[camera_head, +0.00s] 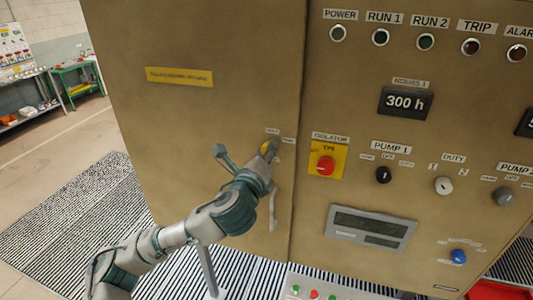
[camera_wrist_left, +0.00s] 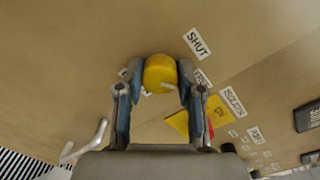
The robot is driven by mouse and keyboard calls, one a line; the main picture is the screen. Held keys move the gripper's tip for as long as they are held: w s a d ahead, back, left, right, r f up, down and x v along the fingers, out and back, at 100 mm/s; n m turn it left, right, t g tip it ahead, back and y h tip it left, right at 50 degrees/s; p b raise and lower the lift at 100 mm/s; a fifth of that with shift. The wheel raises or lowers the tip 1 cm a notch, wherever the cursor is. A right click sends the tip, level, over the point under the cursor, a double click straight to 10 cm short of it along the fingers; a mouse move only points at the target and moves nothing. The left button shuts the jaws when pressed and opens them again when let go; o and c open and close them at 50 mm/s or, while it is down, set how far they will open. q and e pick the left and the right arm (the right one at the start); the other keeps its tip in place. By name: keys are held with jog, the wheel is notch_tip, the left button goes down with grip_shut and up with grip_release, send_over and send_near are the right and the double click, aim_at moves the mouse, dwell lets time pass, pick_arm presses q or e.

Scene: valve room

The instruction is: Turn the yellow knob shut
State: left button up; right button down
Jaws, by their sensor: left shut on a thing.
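The yellow knob (camera_wrist_left: 160,74) sits on the tan cabinet door between the two fingers of my left gripper (camera_wrist_left: 158,88) in the left wrist view. The fingers are shut on it from both sides. A "SHUT" label (camera_wrist_left: 197,42) is up and right of the knob. In the head view the knob (camera_head: 265,148) is mostly hidden behind my left gripper (camera_head: 268,152), with small labels above and to the right. My right gripper is not in view.
A red isolator switch on a yellow plate (camera_head: 326,163) is just right of the knob. A door handle (camera_head: 272,210) hangs below it. Pump switches (camera_head: 384,175) and lamps fill the panel's right. Striped matting (camera_head: 70,225) covers the floor at left.

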pick_arm(q)
jog(key=shift+f+n, duration=0.2)
jog(key=shift+n, duration=3.2)
jog(key=shift+f+n, duration=0.2)
jog(key=shift+n, duration=3.2)
jog(key=shift+g, duration=0.3)
jog(key=o, duration=1.1)
jog(key=shift+c, duration=0.2)
jog(key=shift+o, duration=0.5)
jog(key=shift+w, duration=0.25)
jog(key=v, duration=1.1)
jog(key=shift+s+a, duration=0.2)
jog(key=shift+s, duration=0.15)
jog(key=shift+f, duration=0.15)
